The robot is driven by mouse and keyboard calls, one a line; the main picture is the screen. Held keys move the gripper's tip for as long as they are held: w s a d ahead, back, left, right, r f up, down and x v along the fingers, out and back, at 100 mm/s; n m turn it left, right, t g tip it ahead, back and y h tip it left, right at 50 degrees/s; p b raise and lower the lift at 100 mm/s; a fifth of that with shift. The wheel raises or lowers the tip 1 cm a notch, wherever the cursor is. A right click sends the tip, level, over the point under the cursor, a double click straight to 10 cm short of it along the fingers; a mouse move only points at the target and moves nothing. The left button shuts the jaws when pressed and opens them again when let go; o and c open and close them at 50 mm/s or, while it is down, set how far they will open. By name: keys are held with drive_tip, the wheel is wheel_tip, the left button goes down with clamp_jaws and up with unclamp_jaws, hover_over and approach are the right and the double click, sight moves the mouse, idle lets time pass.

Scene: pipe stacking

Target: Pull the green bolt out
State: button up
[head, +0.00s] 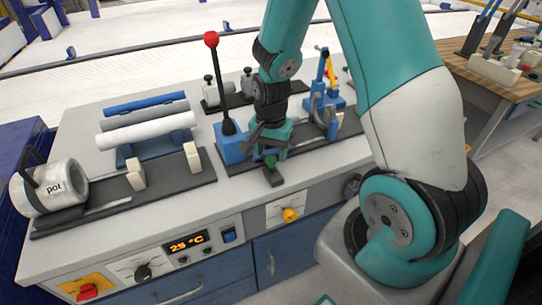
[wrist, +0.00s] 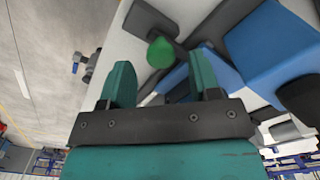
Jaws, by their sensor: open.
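The green bolt (wrist: 160,52) shows its rounded head in the wrist view, beside a dark grey block. In the head view the green bolt (head: 270,161) is a small green spot just below my gripper (head: 266,143), above a dark foot at the bench front. In the wrist view my gripper (wrist: 161,74) is open, with one teal finger on each side of the bolt's line. The bolt head lies between and slightly beyond the fingertips. I cannot tell whether a finger touches it. The bolt's shaft is hidden.
A blue block with a black lever and red knob (head: 211,40) stands close left of my gripper. A blue clamp (head: 325,100) stands to the right. The bench's front strip is mostly clear.

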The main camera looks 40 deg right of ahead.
drive_tip(key=shift+f, duration=1)
